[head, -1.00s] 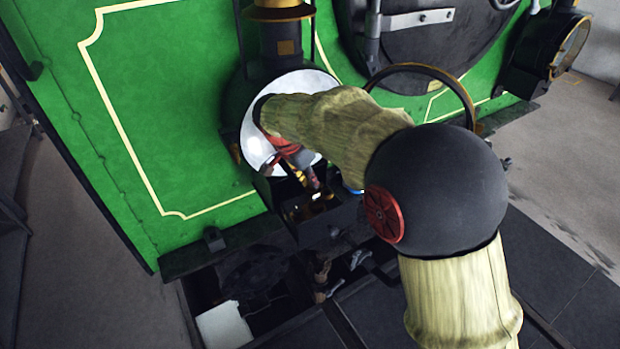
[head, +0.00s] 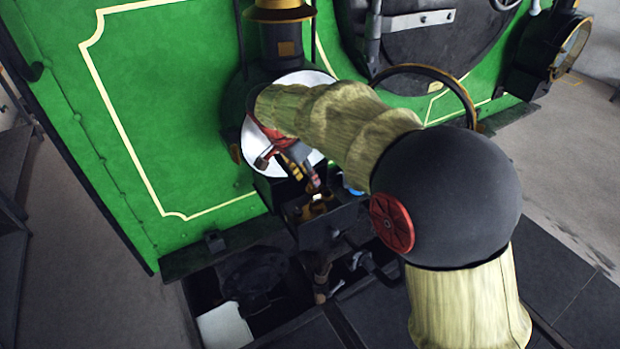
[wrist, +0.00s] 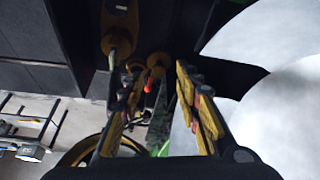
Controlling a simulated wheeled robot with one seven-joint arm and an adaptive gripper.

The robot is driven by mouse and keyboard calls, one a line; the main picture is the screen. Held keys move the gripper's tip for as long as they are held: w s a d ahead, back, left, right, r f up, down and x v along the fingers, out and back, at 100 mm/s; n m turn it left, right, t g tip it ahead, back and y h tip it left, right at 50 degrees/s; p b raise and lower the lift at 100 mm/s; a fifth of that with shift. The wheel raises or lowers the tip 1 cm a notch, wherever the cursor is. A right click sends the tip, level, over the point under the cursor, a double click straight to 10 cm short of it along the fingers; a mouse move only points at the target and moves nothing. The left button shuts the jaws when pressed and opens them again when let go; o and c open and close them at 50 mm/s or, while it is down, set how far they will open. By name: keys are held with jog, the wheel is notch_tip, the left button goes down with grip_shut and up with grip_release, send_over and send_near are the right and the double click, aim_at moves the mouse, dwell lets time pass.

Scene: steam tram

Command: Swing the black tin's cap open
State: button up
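A small black open-topped box, which looks like the black tin (head: 333,228), sits below the round white reflector of the green engine's lamp in the head view. Brass fittings (head: 318,208) show in its top; I cannot tell which is the cap or how it stands. In the wrist view two brass pieces (wrist: 118,42) show on a dark surface ahead of the fingers. My gripper (head: 309,181) is over the tin's top, in front of the reflector. In the wrist view its yellow-padded fingers (wrist: 158,82) are apart with nothing clearly held. Contact with the cap cannot be told.
The white reflector (head: 308,84) is close behind my gripper, and large at right in the wrist view. Below the tin lies an open black tray (head: 210,285) with a white block and tools. Another lamp (head: 548,50) stands far right.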

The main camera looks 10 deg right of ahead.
jog(key=v, duration=0.9)
jog(key=shift+r, duration=0.1)
